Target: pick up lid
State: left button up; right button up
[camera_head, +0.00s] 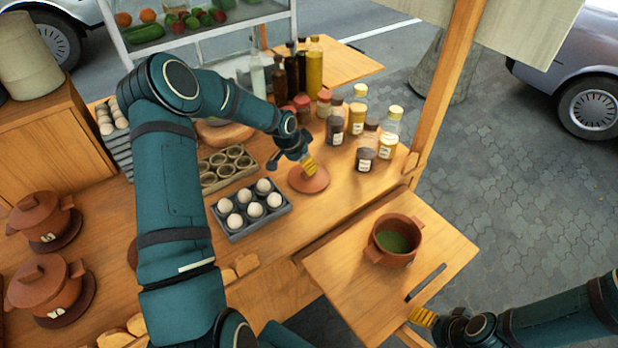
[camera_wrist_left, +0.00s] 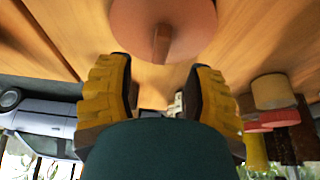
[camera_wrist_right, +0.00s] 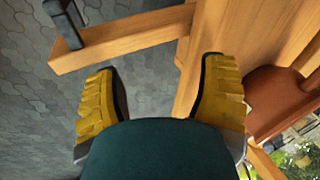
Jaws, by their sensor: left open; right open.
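The lid (camera_head: 309,178) is a round terracotta disc lying on the wooden counter, right of the egg tray. In the left wrist view the lid (camera_wrist_left: 162,28) shows at the top, with its bar-shaped handle pointing toward the fingers. My left gripper (camera_head: 308,165) is open, with yellow fingers just above the lid; in its wrist view the fingers (camera_wrist_left: 162,88) are apart and hold nothing. A terracotta pot (camera_head: 394,241) with green contents stands uncovered on the lower side board. My right gripper (camera_head: 422,316) is open and empty by that board's front edge; its fingers (camera_wrist_right: 160,85) are spread.
A grey tray of white eggs (camera_head: 250,208) sits left of the lid. Spice jars (camera_head: 366,146) and bottles (camera_head: 314,64) stand behind it. Lidded pots (camera_head: 44,285) stand at far left. A wooden post (camera_head: 440,95) rises at the right.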

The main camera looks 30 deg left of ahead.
pick_arm(q)
jog(key=x, duration=0.5)
jog(key=shift+f, duration=0.35)
grip_shut()
